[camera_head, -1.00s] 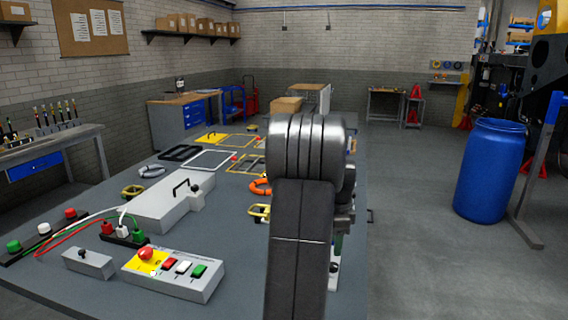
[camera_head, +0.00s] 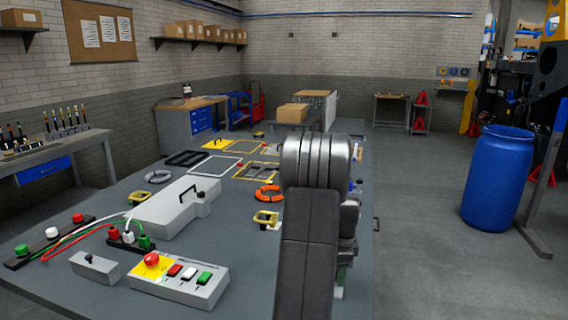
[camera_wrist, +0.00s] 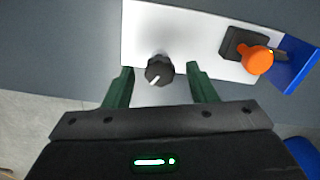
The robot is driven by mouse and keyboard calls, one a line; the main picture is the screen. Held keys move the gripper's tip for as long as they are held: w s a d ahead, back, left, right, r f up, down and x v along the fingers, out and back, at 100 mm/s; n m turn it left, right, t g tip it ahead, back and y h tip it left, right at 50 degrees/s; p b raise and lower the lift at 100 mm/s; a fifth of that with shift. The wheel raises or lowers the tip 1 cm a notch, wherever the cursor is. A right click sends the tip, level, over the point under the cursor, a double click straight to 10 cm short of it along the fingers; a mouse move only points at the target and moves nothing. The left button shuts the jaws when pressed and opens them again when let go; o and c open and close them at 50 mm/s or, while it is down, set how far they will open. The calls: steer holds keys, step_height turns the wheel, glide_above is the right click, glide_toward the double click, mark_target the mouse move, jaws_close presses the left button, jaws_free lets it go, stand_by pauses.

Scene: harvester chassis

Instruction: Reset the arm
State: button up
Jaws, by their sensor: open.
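My gripper (camera_wrist: 160,68) is open in the wrist view, with its two green fingers spread apart. A black knob (camera_wrist: 159,70) with a white pointer mark lies between the fingertips in the picture, on a white panel (camera_wrist: 190,25). I see a gap on each side of the knob and nothing held. In the head view my dark arm stands at the right part of the table, and its own links hide the gripper there.
The grey table (camera_head: 90,205) holds a control box (camera_head: 185,292) with buttons, a white case (camera_head: 165,215) and an orange ring (camera_head: 268,193). A blue barrel (camera_head: 497,178) stands on the floor at right. The wrist view shows an orange knob (camera_wrist: 257,60) right of the fingers.

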step_height(320, 180, up, 14)
steer(key=f, duration=0.1)
step_height(320, 180, down, 13)
steer(key=shift+f, duration=0.1)
steer(key=n, duration=0.4)
steer(key=shift+n+p, duration=0.4)
steer(key=n+p, duration=0.1)
steer(key=n, duration=0.4)
steer(key=shift+n, duration=0.3)
steer(key=n+p, duration=0.2)
steer(key=n, duration=0.3)
steer(key=shift+n+p, duration=1.2)
steer(key=shift+n, duration=1.5)
